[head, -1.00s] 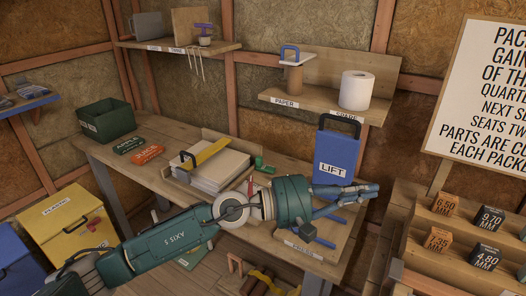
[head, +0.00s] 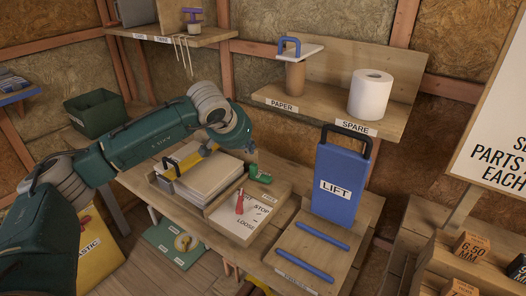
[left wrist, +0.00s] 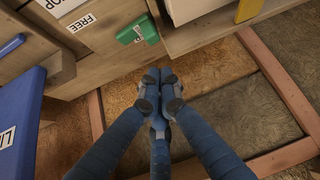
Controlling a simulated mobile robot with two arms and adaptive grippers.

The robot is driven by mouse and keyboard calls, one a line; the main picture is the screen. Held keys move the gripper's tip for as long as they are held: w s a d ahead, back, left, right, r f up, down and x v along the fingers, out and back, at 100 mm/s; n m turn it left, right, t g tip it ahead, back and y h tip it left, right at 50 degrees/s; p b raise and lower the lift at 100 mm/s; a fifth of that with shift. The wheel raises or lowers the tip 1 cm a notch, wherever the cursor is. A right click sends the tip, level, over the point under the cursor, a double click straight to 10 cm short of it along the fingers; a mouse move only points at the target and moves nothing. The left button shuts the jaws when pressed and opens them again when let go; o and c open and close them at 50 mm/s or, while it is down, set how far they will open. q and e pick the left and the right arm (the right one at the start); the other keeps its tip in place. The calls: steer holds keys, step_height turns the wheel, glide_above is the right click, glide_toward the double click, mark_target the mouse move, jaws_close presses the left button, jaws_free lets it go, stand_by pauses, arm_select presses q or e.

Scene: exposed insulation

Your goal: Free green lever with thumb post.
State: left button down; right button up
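The green lever (head: 259,174) sits at the back right corner of the wooden labelled board (head: 228,228). In the left wrist view the green lever (left wrist: 132,36) lies near a FREE label, with a pale mark on it. My left gripper (left wrist: 152,55) has its blue fingers together, nothing visible between them. No separate thumb post can be made out. My right gripper is not in view.
A red pointer (head: 240,205) stands on the board. A stack of sheets with a yellow bar (head: 187,160) is left of it. The blue LIFT panel (head: 337,185) stands upright at right, with blue rods (head: 322,236) before it. A shelf (head: 308,99) hangs above.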

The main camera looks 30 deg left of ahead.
arm_select(q)
steer(key=p, duration=0.1)
glide_above(254, 167)
step_height(254, 167, down, 4)
steer(key=shift+f, duration=0.1)
steer(key=p+x, duration=0.1)
steer(key=x, duration=0.2)
steer(key=shift+w+f, duration=0.2)
steer(key=shift+w, duration=0.05)
steer(key=shift+w+f, duration=0.15)
steer(key=shift+f, duration=0.15)
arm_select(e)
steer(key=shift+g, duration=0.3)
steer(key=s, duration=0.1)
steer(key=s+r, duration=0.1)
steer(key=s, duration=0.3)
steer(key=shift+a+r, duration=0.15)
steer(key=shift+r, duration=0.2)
arm_select(q)
steer(key=shift+w, duration=0.1)
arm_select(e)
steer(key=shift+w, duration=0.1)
